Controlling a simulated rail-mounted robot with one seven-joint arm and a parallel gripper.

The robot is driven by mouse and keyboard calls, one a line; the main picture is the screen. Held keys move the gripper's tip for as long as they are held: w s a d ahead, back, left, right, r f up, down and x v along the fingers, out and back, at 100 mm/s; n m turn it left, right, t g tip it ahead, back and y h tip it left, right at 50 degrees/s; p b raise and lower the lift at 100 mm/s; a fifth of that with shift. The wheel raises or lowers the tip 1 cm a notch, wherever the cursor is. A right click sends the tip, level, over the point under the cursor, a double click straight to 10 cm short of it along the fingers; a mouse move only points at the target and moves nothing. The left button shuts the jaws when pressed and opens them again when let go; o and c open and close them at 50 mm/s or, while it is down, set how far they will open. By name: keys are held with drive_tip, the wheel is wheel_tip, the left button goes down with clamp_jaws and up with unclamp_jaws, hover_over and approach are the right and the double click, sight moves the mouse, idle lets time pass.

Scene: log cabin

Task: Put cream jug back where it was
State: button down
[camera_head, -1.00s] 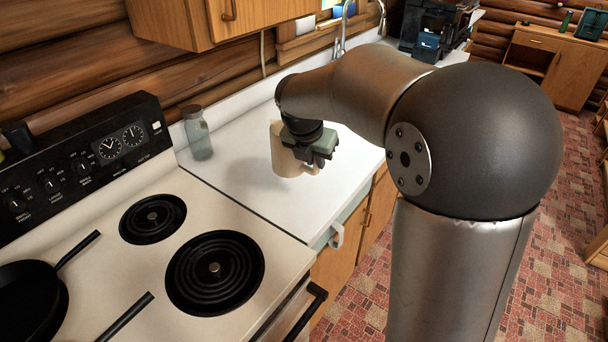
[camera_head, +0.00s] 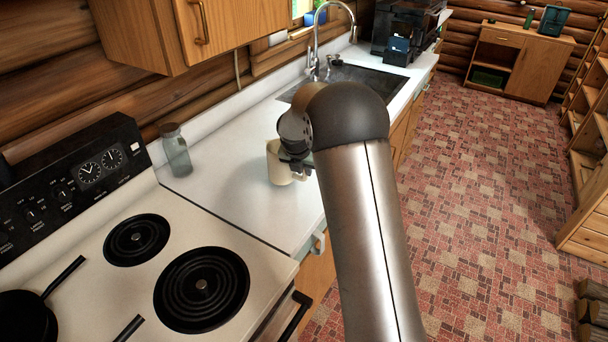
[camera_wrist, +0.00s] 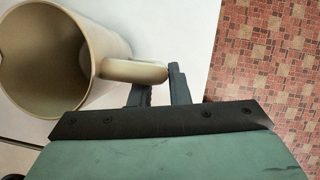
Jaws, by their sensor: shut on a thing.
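The cream jug (camera_head: 280,168) is a pale cream vessel with a handle, over the white counter right of the stove. My gripper (camera_head: 297,164) is at its right side, partly hidden by my arm. In the wrist view the jug (camera_wrist: 101,48) shows its open, empty mouth at the left. My gripper (camera_wrist: 160,90) is shut on the jug's handle, with dark fingers on either side of it. I cannot tell whether the jug's base touches the counter.
A glass jar (camera_head: 175,150) stands on the counter against the wall, left of the jug. The stove (camera_head: 125,285) with black coils and pans is at the left. A sink (camera_head: 352,80) lies beyond my arm. The counter (camera_head: 225,185) between jar and jug is bare.

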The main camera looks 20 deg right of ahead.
sight(304, 177)
drive_tip(key=shift+w+f, duration=0.1)
drive_tip(key=shift+f, duration=1.55)
drive_tip(key=c, duration=1.4)
unclamp_jaws()
drive_tip(key=shift+o, duration=0.2)
drive_tip(key=b+v, duration=0.2)
drive_tip(key=v, duration=1)
drive_tip(key=s+a+m+g+y, duration=0.2)
drive_tip(key=s+m, duration=2.7)
drive_tip(key=s, duration=0.8)
drive_tip(key=shift+a+f+g+y, duration=0.25)
drive_tip(key=shift+a+g+y, duration=0.05)
drive_tip(key=shift+g, duration=0.1)
